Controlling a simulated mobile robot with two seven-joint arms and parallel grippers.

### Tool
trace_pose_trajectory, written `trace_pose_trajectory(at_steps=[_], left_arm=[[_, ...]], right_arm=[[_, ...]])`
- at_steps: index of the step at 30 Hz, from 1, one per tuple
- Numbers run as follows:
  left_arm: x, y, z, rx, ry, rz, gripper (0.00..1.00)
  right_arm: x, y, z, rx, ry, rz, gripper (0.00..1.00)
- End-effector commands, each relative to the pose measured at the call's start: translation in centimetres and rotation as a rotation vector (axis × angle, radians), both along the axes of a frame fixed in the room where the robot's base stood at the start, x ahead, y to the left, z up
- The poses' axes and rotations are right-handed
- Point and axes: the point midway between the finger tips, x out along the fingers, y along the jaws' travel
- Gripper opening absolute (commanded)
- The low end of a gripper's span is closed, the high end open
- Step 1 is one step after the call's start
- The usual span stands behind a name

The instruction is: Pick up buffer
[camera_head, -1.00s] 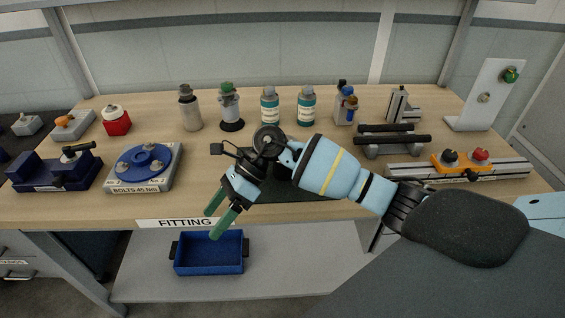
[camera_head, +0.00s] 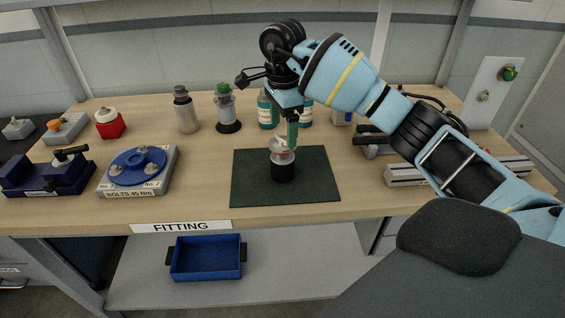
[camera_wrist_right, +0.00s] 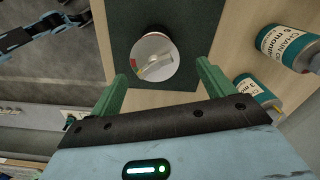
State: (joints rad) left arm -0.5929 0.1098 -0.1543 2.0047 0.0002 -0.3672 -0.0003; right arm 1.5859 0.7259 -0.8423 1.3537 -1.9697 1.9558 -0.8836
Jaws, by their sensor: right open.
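A short upright cylinder (camera_head: 283,170) with a black lower body and a pale metal top stands on the dark green mat (camera_head: 315,190); it looks like the buffer. In the right wrist view its round, shiny top (camera_wrist_right: 155,57) lies just ahead of and between the fingertips. My right gripper (camera_head: 288,136) points down from above with its green fingers at the cylinder's top. In the right wrist view the right gripper (camera_wrist_right: 162,72) is open, with a finger on either side and nothing held. Whether a finger touches the cylinder cannot be told. My left gripper is not in view.
Two teal-labelled bottles (camera_head: 264,112) stand behind the mat, partly hidden by my right gripper. A green-capped bottle (camera_head: 226,108) and a grey one (camera_head: 185,110) stand left of them. A blue disc fixture (camera_head: 137,164) is further left. The mat around the cylinder is clear.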

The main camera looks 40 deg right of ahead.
Motion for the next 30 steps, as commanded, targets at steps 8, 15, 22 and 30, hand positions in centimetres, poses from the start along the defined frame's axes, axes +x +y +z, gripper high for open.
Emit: trace_pose_trajectory(at_steps=[8, 15, 22, 30], left_arm=[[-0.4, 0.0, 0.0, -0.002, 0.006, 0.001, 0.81], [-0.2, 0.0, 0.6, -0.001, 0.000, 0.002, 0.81], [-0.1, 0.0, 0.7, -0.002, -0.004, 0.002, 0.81], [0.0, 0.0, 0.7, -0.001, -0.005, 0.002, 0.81]], right_arm=[[-0.1, 0.1, -1.5, 0.001, -0.001, 0.001, 0.81], [-0.5, 0.6, -3.9, 0.002, 0.000, 0.001, 0.81], [-0.5, 0.7, -6.4, 0.002, -0.003, 0.001, 0.81], [-0.5, 0.7, -6.6, 0.002, -0.003, 0.001, 0.81]])
